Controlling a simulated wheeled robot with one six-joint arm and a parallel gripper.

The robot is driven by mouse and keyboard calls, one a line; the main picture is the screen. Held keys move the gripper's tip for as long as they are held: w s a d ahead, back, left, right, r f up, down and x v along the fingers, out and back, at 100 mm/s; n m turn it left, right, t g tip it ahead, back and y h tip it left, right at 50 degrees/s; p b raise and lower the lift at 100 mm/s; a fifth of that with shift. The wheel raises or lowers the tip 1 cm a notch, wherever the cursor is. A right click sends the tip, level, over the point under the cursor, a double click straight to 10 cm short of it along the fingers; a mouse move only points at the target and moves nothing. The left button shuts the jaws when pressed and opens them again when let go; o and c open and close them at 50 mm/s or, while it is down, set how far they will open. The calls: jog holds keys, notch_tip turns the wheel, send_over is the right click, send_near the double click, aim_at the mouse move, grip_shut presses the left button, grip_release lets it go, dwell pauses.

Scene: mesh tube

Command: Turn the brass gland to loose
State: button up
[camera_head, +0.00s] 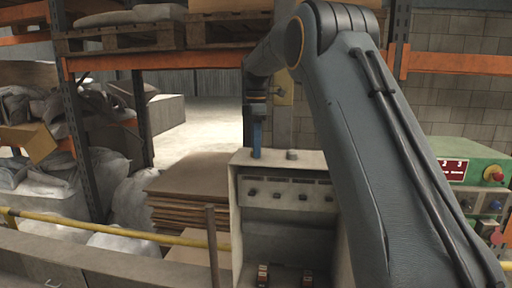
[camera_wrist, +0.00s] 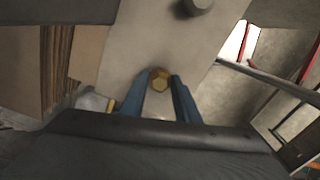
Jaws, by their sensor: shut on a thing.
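The brass gland (camera_wrist: 159,80) is a small hexagonal brass fitting on the pale grey top of a metal box (camera_wrist: 135,42). In the wrist view my gripper (camera_wrist: 156,88) has its two blue fingers on either side of the gland, shut on it. In the head view my gripper (camera_head: 257,152) points straight down at the top left of the grey box (camera_head: 237,215); the gland is hidden there behind the fingers. The gland's turned position cannot be read from these frames.
A grey round fitting (camera_head: 292,154) stands on the box top to the right of my gripper. Stacked brown sheets (camera_head: 185,190) lie left of the box. A yellow rail (camera_head: 110,229) runs along the front. A green control box (camera_head: 470,165) stands at the right.

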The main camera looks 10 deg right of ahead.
jog(key=shift+r, duration=0.15)
jog(key=o, duration=1.1)
jog(key=shift+c, duration=0.2)
jog(key=shift+r+b, duration=1.4)
jog(key=shift+r, duration=2.45)
